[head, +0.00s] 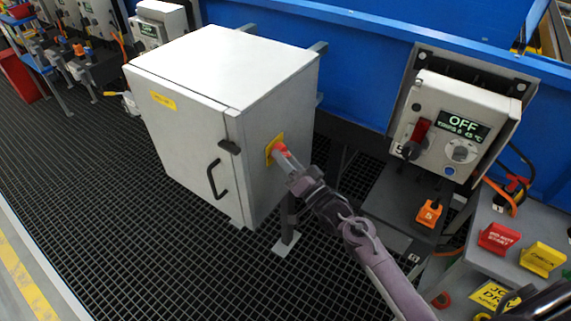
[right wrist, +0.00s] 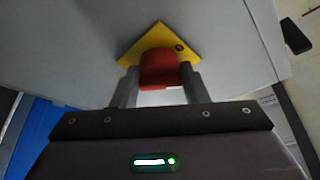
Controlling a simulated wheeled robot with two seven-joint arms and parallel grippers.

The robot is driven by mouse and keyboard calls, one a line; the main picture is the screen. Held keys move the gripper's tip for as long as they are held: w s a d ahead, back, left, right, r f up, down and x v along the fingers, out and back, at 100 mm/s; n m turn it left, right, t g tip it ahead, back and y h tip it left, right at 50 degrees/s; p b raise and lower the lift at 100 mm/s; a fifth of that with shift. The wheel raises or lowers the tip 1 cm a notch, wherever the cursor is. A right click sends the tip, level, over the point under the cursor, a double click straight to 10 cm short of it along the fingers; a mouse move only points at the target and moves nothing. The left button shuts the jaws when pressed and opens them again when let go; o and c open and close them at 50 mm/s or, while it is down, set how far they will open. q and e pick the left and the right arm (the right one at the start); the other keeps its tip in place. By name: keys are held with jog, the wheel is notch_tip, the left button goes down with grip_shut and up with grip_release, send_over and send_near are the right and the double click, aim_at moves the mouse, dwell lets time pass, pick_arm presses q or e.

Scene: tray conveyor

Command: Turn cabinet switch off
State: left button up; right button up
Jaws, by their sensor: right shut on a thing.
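The white cabinet (head: 185,140) stands left of centre in the head view, its front door with a black handle (head: 216,179) closed. On its right side is a yellow plate (head: 272,148) with a red switch knob (head: 281,149). In the right wrist view the red knob (right wrist: 160,68) sits on the yellow plate (right wrist: 135,50), between my fingers. My right gripper (head: 287,160) is shut on the red knob; the fingers also show in the right wrist view (right wrist: 160,86). The knob's exact angle is hard to tell. My left gripper is not in view.
A control box (head: 452,130) on the right reads "OFF". Below it are an orange padlock-like item (head: 429,213), a red sign block (head: 498,238) and a yellow block (head: 542,259). A blue wall (head: 360,60) runs behind. Dark grating floor (head: 100,190) lies open at left.

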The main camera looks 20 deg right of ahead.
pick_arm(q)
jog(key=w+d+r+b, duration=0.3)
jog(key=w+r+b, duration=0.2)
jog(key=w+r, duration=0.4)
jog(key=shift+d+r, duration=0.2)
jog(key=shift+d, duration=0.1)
pick_arm(e)
jog(key=shift+w+d+f+n+g+y, duration=0.1)
jog(key=shift+n+g+y, duration=0.25)
jog(key=shift+n+y, duration=1.1)
jog(key=shift+w+d+n+g+y, duration=0.1)
jog(key=shift+n+g+y, duration=0.25)
jog(key=shift+n, duration=2.15)
jog(key=shift+d+f+n+g+y, duration=0.1)
jog(key=shift+n+g+y, duration=0.2)
jog(key=shift+n+y, duration=1.15)
jog(key=shift+n+h, duration=0.5)
jog(key=shift+h, duration=0.05)
jog(key=o, duration=1)
jog(key=shift+c, duration=0.2)
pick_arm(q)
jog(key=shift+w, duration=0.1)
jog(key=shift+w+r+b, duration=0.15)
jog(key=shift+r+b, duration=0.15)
pick_arm(e)
jog(key=v, duration=0.7)
jog(key=shift+s+d, duration=0.2)
jog(key=shift+s, duration=0.1)
